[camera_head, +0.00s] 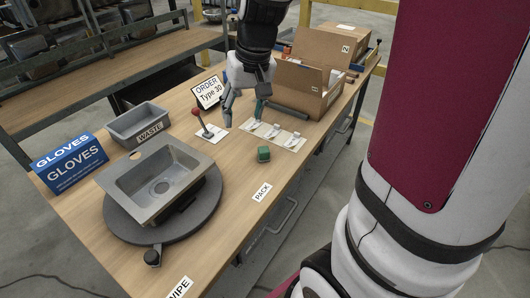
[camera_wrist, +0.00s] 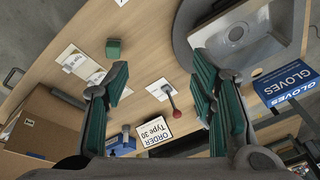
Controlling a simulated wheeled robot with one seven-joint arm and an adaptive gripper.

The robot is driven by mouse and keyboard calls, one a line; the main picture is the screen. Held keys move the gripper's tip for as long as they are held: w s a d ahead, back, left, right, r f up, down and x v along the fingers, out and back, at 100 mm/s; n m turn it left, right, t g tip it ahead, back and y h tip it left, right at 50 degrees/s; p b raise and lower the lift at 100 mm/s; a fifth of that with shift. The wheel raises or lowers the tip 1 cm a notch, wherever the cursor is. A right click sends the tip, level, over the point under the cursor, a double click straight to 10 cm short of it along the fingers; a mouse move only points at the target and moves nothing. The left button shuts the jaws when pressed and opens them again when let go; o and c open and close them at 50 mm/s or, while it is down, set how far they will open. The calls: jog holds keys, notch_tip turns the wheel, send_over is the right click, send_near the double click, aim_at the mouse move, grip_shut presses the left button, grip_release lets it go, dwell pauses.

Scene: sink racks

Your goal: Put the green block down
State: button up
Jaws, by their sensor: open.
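The green block (camera_head: 263,154) rests on the wooden table (camera_head: 237,190), just above the PACK label and apart from the sink. It also shows in the wrist view (camera_wrist: 113,49) at the upper left, beyond my left-hand finger. My gripper (camera_head: 246,108) is open above the table, beyond the block in the head view, near the white card with the small fittings. In the wrist view its green-padded fingers (camera_wrist: 160,85) are spread wide with nothing held between them.
A sink (camera_head: 158,180) sits on a round turntable at left, beside a WASTE bin (camera_head: 138,123) and a GLOVES box (camera_head: 70,163). A red-knobbed lever (camera_head: 196,113), an ORDER sign (camera_head: 208,92) and an open cardboard box (camera_head: 305,88) stand near my gripper.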

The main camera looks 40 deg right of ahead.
jog(key=s+a+r+n, duration=0.1)
jog(key=s+a+r, duration=0.2)
jog(key=s, duration=0.7)
jog(key=s+a+r+n+t, duration=0.1)
jog(key=s+a+r+n, duration=0.1)
jog(key=s+a, duration=0.3)
jog(key=s+r, duration=0.1)
jog(key=s, duration=0.3)
jog(key=shift+s+a+h, duration=0.3)
jog(key=shift+s, duration=0.05)
jog(key=shift+r, duration=0.25)
